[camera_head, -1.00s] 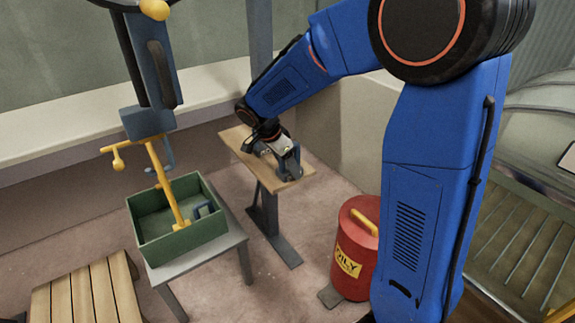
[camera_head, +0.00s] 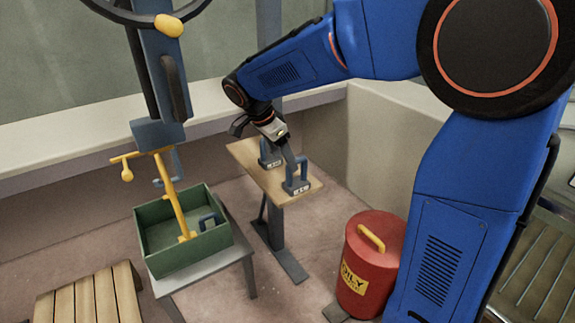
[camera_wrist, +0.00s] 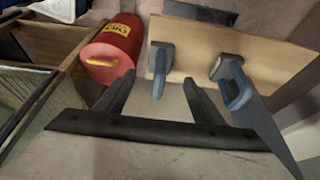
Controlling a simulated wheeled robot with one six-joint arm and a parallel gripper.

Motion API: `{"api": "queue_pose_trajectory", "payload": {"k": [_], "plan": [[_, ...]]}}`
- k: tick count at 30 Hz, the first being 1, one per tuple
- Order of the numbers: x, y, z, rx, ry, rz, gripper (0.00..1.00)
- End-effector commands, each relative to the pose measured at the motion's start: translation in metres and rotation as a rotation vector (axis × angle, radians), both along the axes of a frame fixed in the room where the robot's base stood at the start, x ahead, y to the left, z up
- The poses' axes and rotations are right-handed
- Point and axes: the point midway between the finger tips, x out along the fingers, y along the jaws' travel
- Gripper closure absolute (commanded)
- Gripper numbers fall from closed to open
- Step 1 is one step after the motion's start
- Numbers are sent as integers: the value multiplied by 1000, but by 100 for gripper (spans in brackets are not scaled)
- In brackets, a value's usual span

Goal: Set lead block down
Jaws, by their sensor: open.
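Two grey lead blocks with blue-grey loop handles stand on the wooden bench top (camera_head: 248,159). The nearer block (camera_head: 297,188) is close to the bench's front right end. The other block (camera_head: 269,158) is farther back, partly beside my gripper. My gripper (camera_head: 284,158) is open and empty above the bench. In the wrist view, one block's handle (camera_wrist: 159,68) shows just beyond and between my open fingers (camera_wrist: 158,80), and the second block (camera_wrist: 231,82) is to the right, partly covered by a grey-blue part.
A red oily-waste can (camera_head: 372,262) stands right of the bench. A slatted wooden stool (camera_head: 90,298) is at lower left.

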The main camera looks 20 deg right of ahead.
Motion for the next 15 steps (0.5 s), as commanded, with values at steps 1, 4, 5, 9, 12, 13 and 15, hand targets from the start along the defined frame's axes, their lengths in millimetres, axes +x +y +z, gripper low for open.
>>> {"api": "queue_pose_trajectory", "payload": {"k": [1,4,5,9,12,13,15], "plan": [[0,1,3,0,0,0,38],[-1,3,7,0,0,0,38],[-1,3,7,0,0,0,38],[-4,0,9,3,3,10,38],[-15,-9,14,15,14,49,38],[-20,-13,16,21,19,67,38],[-34,-23,20,35,31,120,38]]}}
